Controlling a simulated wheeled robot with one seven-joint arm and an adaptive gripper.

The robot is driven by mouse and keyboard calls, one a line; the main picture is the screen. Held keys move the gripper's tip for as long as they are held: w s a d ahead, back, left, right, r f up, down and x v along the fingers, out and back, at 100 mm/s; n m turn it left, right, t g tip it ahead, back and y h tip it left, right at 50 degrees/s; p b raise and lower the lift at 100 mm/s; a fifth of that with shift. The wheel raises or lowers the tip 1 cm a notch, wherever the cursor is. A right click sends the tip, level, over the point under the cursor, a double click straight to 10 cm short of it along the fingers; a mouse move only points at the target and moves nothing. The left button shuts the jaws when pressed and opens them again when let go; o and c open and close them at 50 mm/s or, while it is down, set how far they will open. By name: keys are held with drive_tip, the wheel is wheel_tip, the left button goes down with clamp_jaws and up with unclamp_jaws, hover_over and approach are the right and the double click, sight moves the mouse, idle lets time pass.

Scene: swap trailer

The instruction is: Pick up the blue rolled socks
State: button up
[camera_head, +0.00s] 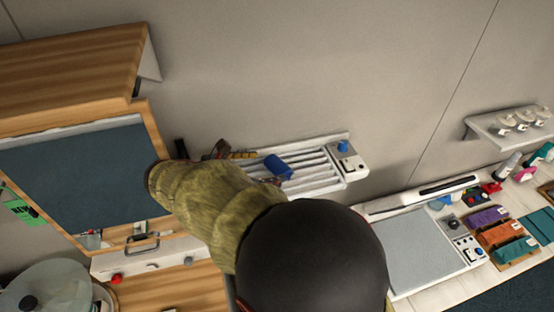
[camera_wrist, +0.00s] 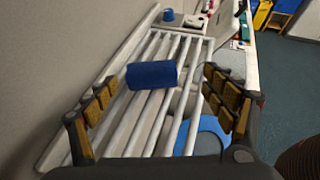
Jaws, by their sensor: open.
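The blue rolled socks (camera_head: 278,166) lie on a white slatted rack (camera_head: 325,178) against the wall. In the wrist view the socks (camera_wrist: 152,75) lie crosswise over the slats, between and slightly beyond the fingertips. My gripper (camera_wrist: 160,86) is open and empty, with a yellow-padded finger on each side of the socks. Neither finger appears to touch them. In the head view my gripper (camera_head: 247,167) is partly hidden behind my arm, with its fingers near the rack's left part.
A control panel with a blue knob (camera_head: 343,146) sits at the rack's right end. A wooden cabinet (camera_head: 75,70) is at left. A counter at right holds a grey board (camera_head: 412,250) and folded cloths (camera_head: 500,234). A blue ring-like item (camera_wrist: 208,127) shows below the slats.

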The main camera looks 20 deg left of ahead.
sight(272, 165)
drive_tip(key=shift+s+a, duration=0.15)
drive_tip(key=shift+a, duration=0.5)
drive_tip(key=shift+w+f+n, duration=0.2)
drive_tip(key=shift+n, duration=0.1)
drive_tip(key=shift+x, duration=0.95)
drive_tip(key=shift+p+x, duration=0.95)
drive_tip(key=shift+x, duration=1.75)
drive_tip(key=shift+a, duration=0.2)
drive_tip(key=shift+c, duration=1)
drive_tip(key=c, duration=1)
drive_tip(key=shift+r, duration=0.1)
